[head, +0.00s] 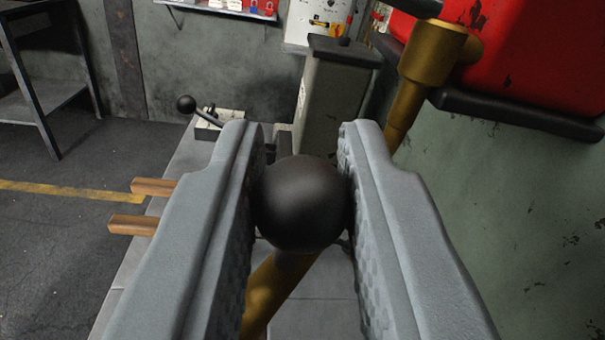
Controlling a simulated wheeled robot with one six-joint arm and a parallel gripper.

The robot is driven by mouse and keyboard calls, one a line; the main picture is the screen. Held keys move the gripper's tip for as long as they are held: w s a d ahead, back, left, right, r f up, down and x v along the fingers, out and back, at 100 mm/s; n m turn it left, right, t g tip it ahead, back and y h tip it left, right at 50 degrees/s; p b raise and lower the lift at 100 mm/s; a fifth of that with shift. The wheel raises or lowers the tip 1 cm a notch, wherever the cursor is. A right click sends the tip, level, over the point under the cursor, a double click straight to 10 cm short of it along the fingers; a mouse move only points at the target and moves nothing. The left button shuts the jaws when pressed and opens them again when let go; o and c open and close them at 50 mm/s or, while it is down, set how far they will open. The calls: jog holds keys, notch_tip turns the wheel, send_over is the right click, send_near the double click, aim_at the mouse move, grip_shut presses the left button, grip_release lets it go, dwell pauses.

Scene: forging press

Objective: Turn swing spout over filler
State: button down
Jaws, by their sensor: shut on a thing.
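My gripper (301,150) is shut on a round black ball knob (300,205), with one grey padded finger on each side of it. A brass-coloured pipe (268,292) shows just under the knob, between the fingers. A further brass pipe (405,112) shows behind the right finger and rises to a thick brass fitting (432,52); these look like parts of the swing spout. The fingers and knob hide how the pipes join. I cannot make out the filler for sure.
A red panel or tank (540,50) with a dark lower edge is at the upper right. A grey upright housing (335,95) stands behind the knob. A black-knobbed lever (187,104) and two wooden handles (140,224) are at the left. Open floor (60,250) lies further left.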

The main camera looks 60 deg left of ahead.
dwell(0.3)
jog(key=c, duration=1.3)
grip_release()
jog(key=v, duration=1.2)
